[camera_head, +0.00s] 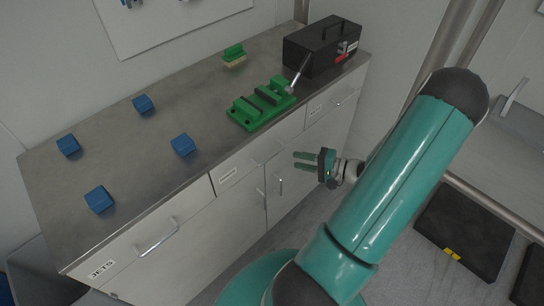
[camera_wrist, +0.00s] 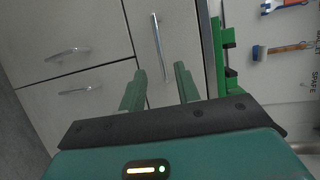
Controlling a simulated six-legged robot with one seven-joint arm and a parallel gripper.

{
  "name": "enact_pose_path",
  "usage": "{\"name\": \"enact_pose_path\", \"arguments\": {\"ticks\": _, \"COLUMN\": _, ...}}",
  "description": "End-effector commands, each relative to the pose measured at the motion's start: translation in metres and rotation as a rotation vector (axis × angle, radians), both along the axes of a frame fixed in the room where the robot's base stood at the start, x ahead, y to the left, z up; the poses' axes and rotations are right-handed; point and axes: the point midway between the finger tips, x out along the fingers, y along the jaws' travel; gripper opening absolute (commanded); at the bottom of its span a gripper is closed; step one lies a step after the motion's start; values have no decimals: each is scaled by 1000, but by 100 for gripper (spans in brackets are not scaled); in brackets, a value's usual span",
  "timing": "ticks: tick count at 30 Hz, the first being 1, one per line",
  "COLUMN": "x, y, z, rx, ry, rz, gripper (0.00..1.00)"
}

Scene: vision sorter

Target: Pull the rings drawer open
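The cabinet has a row of drawers under its top: a left one (camera_head: 150,243), a middle one (camera_head: 243,168) and a right one (camera_head: 335,103). All look shut. The left label seems to read "JETS"; the other labels are too small to read, so I cannot tell which is the rings drawer. My gripper (camera_head: 296,160) is open and empty in front of the cabinet, pointing at the middle drawer. In the wrist view, that drawer's metal handle (camera_wrist: 159,45) lies beyond and between my open fingers (camera_wrist: 160,70), apparently not gripped.
Two door handles (camera_wrist: 67,53) sit below the middle drawer. On the cabinet top stand a green fixture (camera_head: 262,105), a black toolbox (camera_head: 322,45), a green-and-tan brush-like thing (camera_head: 234,55) and several blue blocks (camera_head: 183,145). A dark mat (camera_head: 462,235) lies at right.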

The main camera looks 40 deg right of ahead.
Motion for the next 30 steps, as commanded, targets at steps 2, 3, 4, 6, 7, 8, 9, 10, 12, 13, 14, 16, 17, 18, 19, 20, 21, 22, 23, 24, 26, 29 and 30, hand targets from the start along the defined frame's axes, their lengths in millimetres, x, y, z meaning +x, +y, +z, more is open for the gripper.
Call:
{"name": "enact_pose_path", "arguments": {"ticks": 2, "x": 15, "y": 8, "z": -3, "rx": 3, "ry": 0, "rz": 3, "gripper": 32}}
{"name": "enact_pose_path", "arguments": {"ticks": 3, "x": 22, "y": 11, "z": -4, "rx": 2, "ry": 0, "rz": 5, "gripper": 32}}
{"name": "enact_pose_path", "arguments": {"ticks": 4, "x": 28, "y": 14, "z": -6, "rx": 2, "ry": 0, "rz": 4, "gripper": 32}}
{"name": "enact_pose_path", "arguments": {"ticks": 6, "x": 40, "y": 19, "z": -8, "rx": 2, "ry": 0, "rz": 4, "gripper": 32}}
{"name": "enact_pose_path", "arguments": {"ticks": 7, "x": 45, "y": 22, "z": -9, "rx": 3, "ry": 1, "rz": 4, "gripper": 32}}
{"name": "enact_pose_path", "arguments": {"ticks": 8, "x": 50, "y": 25, "z": -10, "rx": 3, "ry": 0, "rz": 4, "gripper": 32}}
{"name": "enact_pose_path", "arguments": {"ticks": 9, "x": 57, "y": 28, "z": -12, "rx": 3, "ry": 1, "rz": 4, "gripper": 32}}
{"name": "enact_pose_path", "arguments": {"ticks": 10, "x": 62, "y": 31, "z": -13, "rx": 2, "ry": 0, "rz": 4, "gripper": 32}}
{"name": "enact_pose_path", "arguments": {"ticks": 12, "x": 71, "y": 35, "z": -15, "rx": 1, "ry": 0, "rz": 2, "gripper": 32}}
{"name": "enact_pose_path", "arguments": {"ticks": 13, "x": 75, "y": 37, "z": -16, "rx": 0, "ry": 1, "rz": 3, "gripper": 32}}
{"name": "enact_pose_path", "arguments": {"ticks": 14, "x": 79, "y": 39, "z": -16, "rx": 0, "ry": 1, "rz": 3, "gripper": 32}}
{"name": "enact_pose_path", "arguments": {"ticks": 16, "x": 85, "y": 42, "z": -17, "rx": 1, "ry": 0, "rz": 2, "gripper": 32}}
{"name": "enact_pose_path", "arguments": {"ticks": 17, "x": 86, "y": 43, "z": -18, "rx": 1, "ry": 1, "rz": 1, "gripper": 32}}
{"name": "enact_pose_path", "arguments": {"ticks": 18, "x": 88, "y": 44, "z": -18, "rx": -1, "ry": 2, "rz": 1, "gripper": 32}}
{"name": "enact_pose_path", "arguments": {"ticks": 19, "x": 89, "y": 44, "z": -18, "rx": -1, "ry": 2, "rz": 1, "gripper": 32}}
{"name": "enact_pose_path", "arguments": {"ticks": 20, "x": 89, "y": 45, "z": -18, "rx": -1, "ry": 2, "rz": 0, "gripper": 32}}
{"name": "enact_pose_path", "arguments": {"ticks": 21, "x": 90, "y": 45, "z": -19, "rx": -1, "ry": 2, "rz": 0, "gripper": 32}}
{"name": "enact_pose_path", "arguments": {"ticks": 22, "x": 90, "y": 45, "z": -19, "rx": -2, "ry": 1, "rz": 0, "gripper": 32}}
{"name": "enact_pose_path", "arguments": {"ticks": 23, "x": 90, "y": 46, "z": -19, "rx": -1, "ry": 2, "rz": 0, "gripper": 32}}
{"name": "enact_pose_path", "arguments": {"ticks": 24, "x": 90, "y": 45, "z": -19, "rx": -1, "ry": 2, "rz": 0, "gripper": 32}}
{"name": "enact_pose_path", "arguments": {"ticks": 26, "x": 90, "y": 45, "z": -18, "rx": -1, "ry": 2, "rz": 0, "gripper": 32}}
{"name": "enact_pose_path", "arguments": {"ticks": 29, "x": 90, "y": 45, "z": -18, "rx": -1, "ry": 2, "rz": 0, "gripper": 20}}
{"name": "enact_pose_path", "arguments": {"ticks": 30, "x": 90, "y": 45, "z": -18, "rx": -1, "ry": 2, "rz": 0, "gripper": 13}}
